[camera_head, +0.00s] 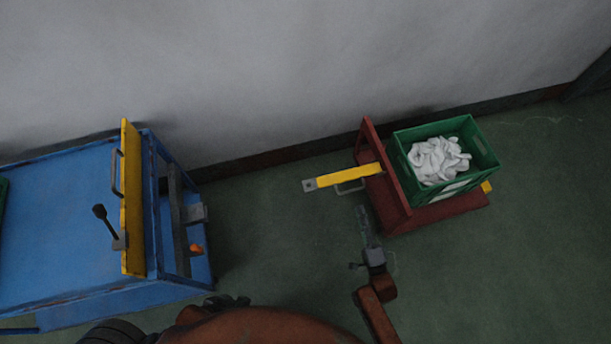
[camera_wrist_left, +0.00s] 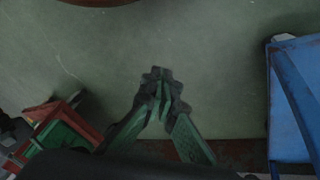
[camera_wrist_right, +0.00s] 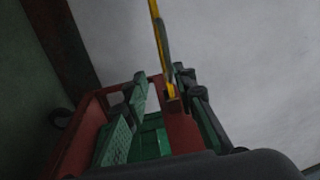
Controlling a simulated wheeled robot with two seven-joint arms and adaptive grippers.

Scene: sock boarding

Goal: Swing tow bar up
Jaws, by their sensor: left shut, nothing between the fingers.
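The yellow tow bar (camera_head: 330,178) sticks out to the left from the red cart's (camera_head: 445,213) upright end, with a grey end plate and a small grey handle (camera_head: 352,190). My right gripper (camera_head: 362,212) is just below the handle in the head view. In the right wrist view the gripper (camera_wrist_right: 161,76) is open, and the tow bar (camera_wrist_right: 156,12) runs up between its fingers in the picture; I cannot tell whether they touch. My left gripper (camera_wrist_left: 160,82) is shut and empty over bare floor, away from the bar.
A green crate (camera_head: 479,146) of white socks (camera_head: 437,160) rides on the red cart. A blue table (camera_head: 60,220) with a yellow panel (camera_head: 132,210) and black lever stands at left. A grey wall (camera_head: 280,70) runs behind. The floor between is clear.

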